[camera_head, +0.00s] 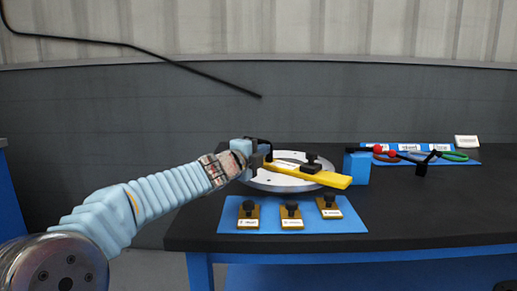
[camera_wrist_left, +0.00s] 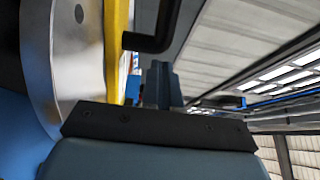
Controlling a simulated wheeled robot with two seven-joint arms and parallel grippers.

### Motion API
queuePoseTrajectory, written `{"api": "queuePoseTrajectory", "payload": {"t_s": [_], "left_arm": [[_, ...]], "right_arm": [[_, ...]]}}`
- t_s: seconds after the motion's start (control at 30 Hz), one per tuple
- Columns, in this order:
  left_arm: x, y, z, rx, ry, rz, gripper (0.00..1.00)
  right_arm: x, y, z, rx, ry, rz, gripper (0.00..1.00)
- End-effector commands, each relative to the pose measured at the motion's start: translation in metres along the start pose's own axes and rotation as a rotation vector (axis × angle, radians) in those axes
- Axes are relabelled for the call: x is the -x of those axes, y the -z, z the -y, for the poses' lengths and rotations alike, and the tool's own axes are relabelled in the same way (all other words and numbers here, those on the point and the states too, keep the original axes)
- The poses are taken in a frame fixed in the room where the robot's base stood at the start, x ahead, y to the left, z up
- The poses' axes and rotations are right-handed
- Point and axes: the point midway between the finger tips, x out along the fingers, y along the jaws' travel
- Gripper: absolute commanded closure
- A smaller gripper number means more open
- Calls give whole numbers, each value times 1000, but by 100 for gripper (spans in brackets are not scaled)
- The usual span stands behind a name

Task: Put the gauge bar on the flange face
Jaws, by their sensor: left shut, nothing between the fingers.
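The yellow gauge bar (camera_head: 335,180), with a black knob on top, lies across the round metal flange face (camera_head: 262,182). Its right end reaches out past the flange's rim. In the left wrist view the bar's yellow edge (camera_wrist_left: 118,55) runs along the metal flange (camera_wrist_left: 75,60). My left gripper (camera_head: 262,158) is shut and empty beside the bar's left end. Its fingers (camera_wrist_left: 160,85) show in the left wrist view close to the bar, with a dark bent rod (camera_wrist_left: 155,38) in front. I cannot tell whether they touch the bar. My right gripper is not in view.
A blue mat (camera_head: 232,226) in front of the flange holds 3 small yellow blocks with black knobs. A blue block (camera_head: 357,168) stands right of the flange. Hand tools lie on another blue mat (camera_head: 465,161) at the back right. The right front of the black table (camera_head: 440,210) is clear.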

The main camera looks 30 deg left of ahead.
Motion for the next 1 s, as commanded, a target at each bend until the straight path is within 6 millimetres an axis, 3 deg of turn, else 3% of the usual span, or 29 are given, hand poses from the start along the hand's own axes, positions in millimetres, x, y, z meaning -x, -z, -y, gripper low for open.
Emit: {"api": "queuePoseTrajectory", "payload": {"t_s": [0.2,0.63,0.83,1.0], "left_arm": [[-16,-17,3,0,0,1,100],[-20,-21,2,1,0,1,100],[-40,-41,6,1,-2,1,100],[-46,-48,2,-1,0,1,100]], "right_arm": [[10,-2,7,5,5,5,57],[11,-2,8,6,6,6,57],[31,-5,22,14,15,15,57],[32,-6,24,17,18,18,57]]}}
